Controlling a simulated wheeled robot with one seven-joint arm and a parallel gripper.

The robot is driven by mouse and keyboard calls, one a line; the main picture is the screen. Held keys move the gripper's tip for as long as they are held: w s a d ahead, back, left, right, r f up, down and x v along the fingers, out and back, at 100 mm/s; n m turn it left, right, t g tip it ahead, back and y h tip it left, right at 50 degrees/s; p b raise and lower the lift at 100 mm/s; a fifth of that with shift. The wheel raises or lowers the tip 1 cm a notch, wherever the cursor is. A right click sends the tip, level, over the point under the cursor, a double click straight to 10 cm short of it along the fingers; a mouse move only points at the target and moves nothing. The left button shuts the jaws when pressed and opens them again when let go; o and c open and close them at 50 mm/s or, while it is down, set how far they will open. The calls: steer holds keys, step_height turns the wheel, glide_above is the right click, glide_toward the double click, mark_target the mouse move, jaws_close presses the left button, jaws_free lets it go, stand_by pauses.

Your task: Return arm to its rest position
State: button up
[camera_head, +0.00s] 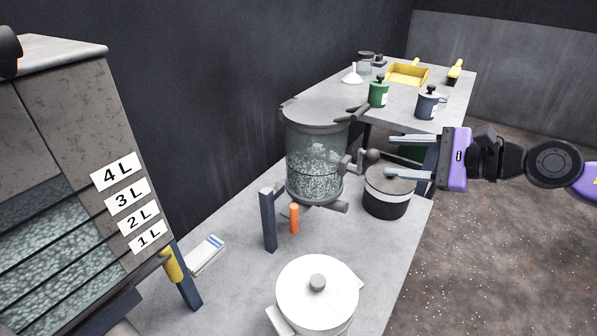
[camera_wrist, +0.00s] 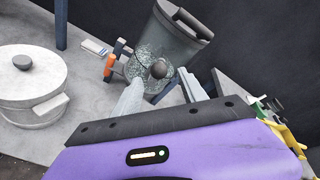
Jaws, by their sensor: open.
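My gripper (camera_head: 410,156) is purple with two pale fingers. In the head view it reaches in from the right, pointing left, with its fingers spread apart and nothing between them. It is beside the clear cylindrical vessel (camera_head: 316,150), which holds grey-green granules. A handle with a dark round knob (camera_head: 373,155) sticks out from the vessel toward my fingers. In the wrist view the knob (camera_wrist: 158,69) shows between and beyond the two fingers, apart from them as far as I can tell.
A white lidded pot (camera_head: 316,295) stands at the near table edge. A back table (camera_head: 400,112) holds a yellow dustpan (camera_head: 408,73), green canister (camera_head: 378,93) and dark canister (camera_head: 426,103). Floor at right is clear.

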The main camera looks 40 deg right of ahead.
steer(key=s+a+f+m, duration=0.3)
steer(key=s+f+m, duration=0.4)
steer(key=s, duration=0.1)
steer(key=s+a+f+m, duration=0.2)
steer(key=s+f+m, duration=0.5)
steer(key=s+f, duration=0.1)
steer(key=s+a+f+m+h, duration=0.1)
steer(key=s+a+f+m, duration=0.4)
steer(key=s+a+m, duration=0.7)
steer(key=a+r+m+t+h, duration=0.1)
steer(key=a+m+h, duration=0.1)
steer(key=a+m, duration=0.65)
steer(key=a+r+m+h, duration=0.1)
steer(key=a+m, duration=0.2)
steer(key=m, duration=1)
step_height(320, 180, up, 17)
steer(key=w+m+p, duration=0.1)
steer(key=p, duration=1.5)
steer(key=shift+f, duration=0.15)
steer(key=shift+a, duration=0.1)
